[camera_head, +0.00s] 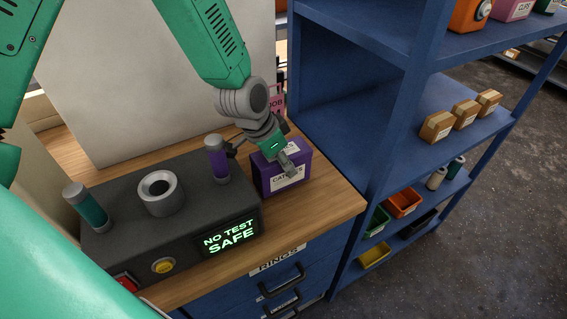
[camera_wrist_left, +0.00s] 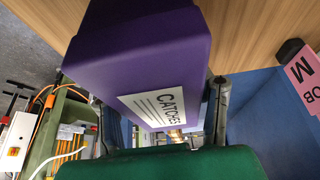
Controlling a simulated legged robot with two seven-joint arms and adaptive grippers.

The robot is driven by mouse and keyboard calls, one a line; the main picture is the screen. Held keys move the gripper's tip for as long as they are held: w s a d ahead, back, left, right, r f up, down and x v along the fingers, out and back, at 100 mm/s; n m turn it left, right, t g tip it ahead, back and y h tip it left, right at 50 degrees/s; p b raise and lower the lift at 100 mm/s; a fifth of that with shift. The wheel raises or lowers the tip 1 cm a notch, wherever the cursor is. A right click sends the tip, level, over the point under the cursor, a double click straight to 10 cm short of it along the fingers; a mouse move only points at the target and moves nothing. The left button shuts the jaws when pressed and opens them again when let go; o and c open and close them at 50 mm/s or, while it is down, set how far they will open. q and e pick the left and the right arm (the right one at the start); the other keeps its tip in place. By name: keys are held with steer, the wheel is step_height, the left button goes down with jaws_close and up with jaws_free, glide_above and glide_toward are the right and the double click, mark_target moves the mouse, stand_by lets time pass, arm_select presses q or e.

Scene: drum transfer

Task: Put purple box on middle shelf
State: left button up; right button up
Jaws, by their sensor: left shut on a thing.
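The purple box (camera_head: 287,178) has a white label reading CATCHES and is at the right end of the wooden bench, beside the dark test unit. It looks upright; I cannot tell whether its base touches the wood. My left gripper (camera_head: 277,158) reaches down over it and is shut on it. In the left wrist view the box (camera_wrist_left: 140,50) lies between the two fingers of the gripper (camera_wrist_left: 163,105). The blue middle shelf (camera_head: 408,160) is to the right, with free space on its left part. My right gripper is not in view.
The test unit (camera_head: 120,245), with purple and teal cylinders on top, stands left of the box. A blue shelf upright (camera_head: 395,125) rises between bench and shelf. Several small cardboard boxes (camera_head: 465,113) line the middle shelf's right side. A pink card (camera_wrist_left: 303,77) is near the box.

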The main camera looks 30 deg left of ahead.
arm_select(q)
steer(key=shift+w+f, duration=0.1)
steer(key=shift+f, duration=0.65)
steer(key=o, duration=1.6)
